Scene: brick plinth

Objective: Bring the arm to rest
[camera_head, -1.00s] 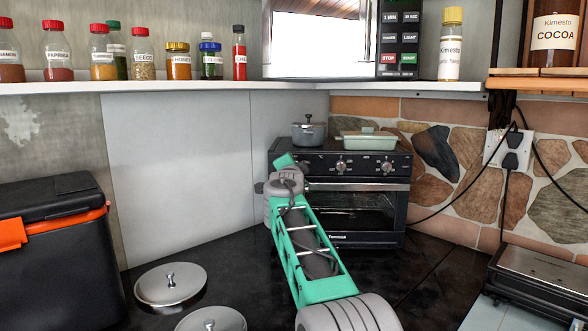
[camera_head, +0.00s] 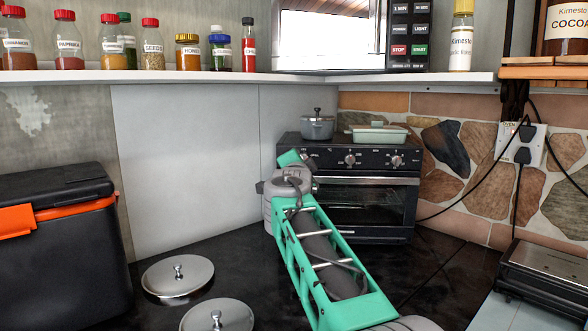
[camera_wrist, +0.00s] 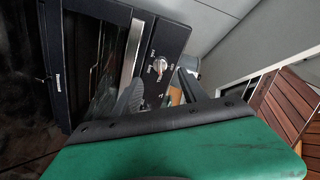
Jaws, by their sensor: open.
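My arm (camera_head: 325,250), green and grey, reaches from the bottom of the head view towards the front of the black toaster oven (camera_head: 360,190). Its far end is beside the oven's left side; I cannot tell whether they touch. In the head view my gripper is hidden by the arm. In the wrist view a green body with a black edge fills the bottom. Beyond it my gripper (camera_wrist: 160,92) shows two grey fingers, apart, with no object seen between them. The oven's knob panel (camera_wrist: 172,42) appears behind them.
A grey pot (camera_head: 317,127) and a pale green dish (camera_head: 379,134) stand on the oven. Two metal lids (camera_head: 178,275) lie on the dark counter. A black and orange box (camera_head: 60,240) is left, a grill (camera_head: 545,275) right. A shelf (camera_head: 240,77) with jars runs above.

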